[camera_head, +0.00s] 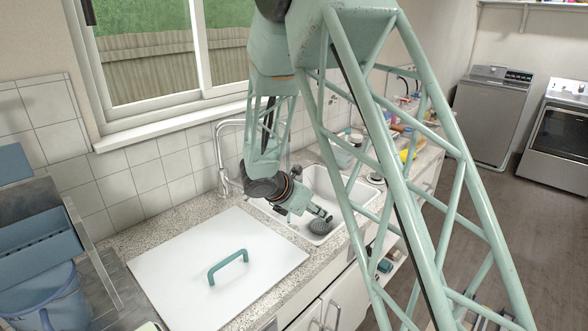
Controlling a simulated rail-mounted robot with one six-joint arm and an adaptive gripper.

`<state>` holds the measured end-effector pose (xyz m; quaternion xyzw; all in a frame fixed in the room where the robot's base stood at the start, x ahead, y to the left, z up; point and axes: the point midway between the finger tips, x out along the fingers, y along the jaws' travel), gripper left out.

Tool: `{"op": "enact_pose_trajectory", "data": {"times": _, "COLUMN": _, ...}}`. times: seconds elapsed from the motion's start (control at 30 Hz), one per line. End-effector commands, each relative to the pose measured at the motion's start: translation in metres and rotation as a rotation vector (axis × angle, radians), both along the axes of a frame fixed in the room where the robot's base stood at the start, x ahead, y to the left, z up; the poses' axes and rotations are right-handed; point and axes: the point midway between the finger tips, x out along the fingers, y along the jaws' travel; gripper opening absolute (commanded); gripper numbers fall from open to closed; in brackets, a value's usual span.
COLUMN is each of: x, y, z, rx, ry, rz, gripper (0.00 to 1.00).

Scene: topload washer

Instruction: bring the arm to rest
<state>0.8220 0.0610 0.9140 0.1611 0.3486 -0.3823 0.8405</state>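My gripper (318,211) is over the white sink (354,197), to the right of the tap, and points down and to the right. It is small and partly dark in this view, so I cannot tell whether its fingers are open or shut. I see nothing clearly held in it. A dark round thing (320,227) shows in the sink just below the fingertips. I cannot tell whether they touch it. My green lattice arm crosses the middle and right of the view and hides part of the counter.
A white panel with a green handle (228,267) lies on the counter left of the sink. Bottles and a yellow item (407,156) crowd the far counter. A grey topload washer (490,118) stands at the back right; floor before it is clear.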

Motion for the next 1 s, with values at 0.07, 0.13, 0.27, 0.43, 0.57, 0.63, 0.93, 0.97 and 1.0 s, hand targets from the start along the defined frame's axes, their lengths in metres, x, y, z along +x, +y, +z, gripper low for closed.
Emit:
{"op": "enact_pose_trajectory", "data": {"times": 0.07, "x": -0.003, "y": -0.004, "z": 0.007, "rx": 0.009, "ry": -0.008, "rz": -0.018, "gripper": 0.22}}
{"op": "enact_pose_trajectory", "data": {"times": 0.13, "x": -0.006, "y": -0.008, "z": 0.014, "rx": 0.018, "ry": -0.018, "rz": -0.038, "gripper": 0.22}}
{"op": "enact_pose_trajectory", "data": {"times": 0.27, "x": -0.016, "y": -0.019, "z": 0.032, "rx": 0.045, "ry": -0.042, "rz": -0.093, "gripper": 0.22}}
{"op": "enact_pose_trajectory", "data": {"times": 0.43, "x": -0.035, "y": -0.036, "z": 0.059, "rx": 0.09, "ry": -0.079, "rz": -0.186, "gripper": 0.22}}
{"op": "enact_pose_trajectory", "data": {"times": 0.57, "x": -0.052, "y": -0.049, "z": 0.08, "rx": 0.128, "ry": -0.109, "rz": -0.262, "gripper": 0.22}}
{"op": "enact_pose_trajectory", "data": {"times": 0.63, "x": -0.061, "y": -0.055, "z": 0.09, "rx": 0.147, "ry": -0.125, "rz": -0.301, "gripper": 0.22}}
{"op": "enact_pose_trajectory", "data": {"times": 0.93, "x": -0.103, "y": -0.081, "z": 0.132, "rx": 0.234, "ry": -0.193, "rz": -0.471, "gripper": 0.22}}
{"op": "enact_pose_trajectory", "data": {"times": 0.97, "x": -0.107, "y": -0.083, "z": 0.136, "rx": 0.243, "ry": -0.198, "rz": -0.488, "gripper": 0.22}}
{"op": "enact_pose_trajectory", "data": {"times": 1.0, "x": -0.113, "y": -0.086, "z": 0.141, "rx": 0.255, "ry": -0.208, "rz": -0.509, "gripper": 0.22}}
